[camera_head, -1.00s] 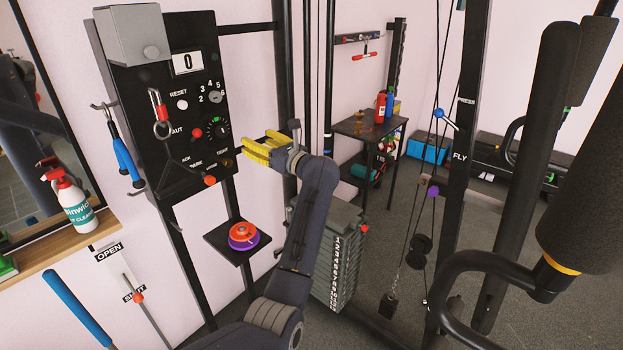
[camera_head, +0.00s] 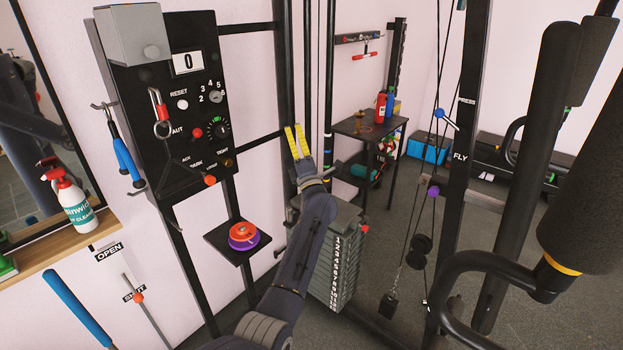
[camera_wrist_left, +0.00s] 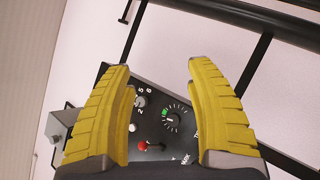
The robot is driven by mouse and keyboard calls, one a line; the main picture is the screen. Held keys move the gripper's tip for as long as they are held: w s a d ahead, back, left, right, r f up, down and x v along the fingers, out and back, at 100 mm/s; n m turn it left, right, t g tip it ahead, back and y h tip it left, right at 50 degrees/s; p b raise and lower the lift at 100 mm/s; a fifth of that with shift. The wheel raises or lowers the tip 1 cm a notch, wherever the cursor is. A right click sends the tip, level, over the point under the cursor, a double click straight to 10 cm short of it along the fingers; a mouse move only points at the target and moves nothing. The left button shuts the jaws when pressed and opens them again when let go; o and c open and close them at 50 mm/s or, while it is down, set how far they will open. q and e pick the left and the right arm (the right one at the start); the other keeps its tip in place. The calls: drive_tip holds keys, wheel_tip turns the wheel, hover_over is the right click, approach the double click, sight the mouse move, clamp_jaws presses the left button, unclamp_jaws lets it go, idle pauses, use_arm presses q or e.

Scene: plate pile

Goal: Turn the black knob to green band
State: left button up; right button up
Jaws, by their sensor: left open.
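The black knob (camera_head: 219,129) sits on the right side of the black control panel, inside a ring of tick marks with a small green band at its upper edge. In the left wrist view the knob (camera_wrist_left: 172,120) shows between my fingers, beyond them, with a white pointer line. The green band (camera_wrist_left: 165,113) lies at its upper left there. Whether the pointer is on the band is too small to tell. My left gripper (camera_head: 295,128), with yellow fingers, is open and empty, pointing up to the right of the panel, apart from the knob. My right gripper is not in view.
A red toggle (camera_head: 197,133) and a numbered selector (camera_head: 215,97) are close to the knob. A red-handled hook (camera_head: 157,106) and an orange-tipped lever (camera_head: 209,180) project from the panel. A black upright post (camera_head: 284,70) stands near my fingers.

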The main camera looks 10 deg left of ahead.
use_arm(q)
drive_tip(key=d+f+m+h, duration=0.2)
drive_tip(key=f+m+h, duration=0.2)
drive_tip(key=f, duration=0.3)
drive_tip(key=w+d+f+m+h, duration=0.1)
drive_tip(key=d+f+m+h, duration=0.1)
drive_tip(key=f+m+h, duration=0.2)
drive_tip(key=shift+d+f+m, duration=0.35)
drive_tip(key=shift+f+m, duration=1.3)
drive_tip(key=shift+m, duration=0.05)
drive_tip(key=shift+a, duration=0.1)
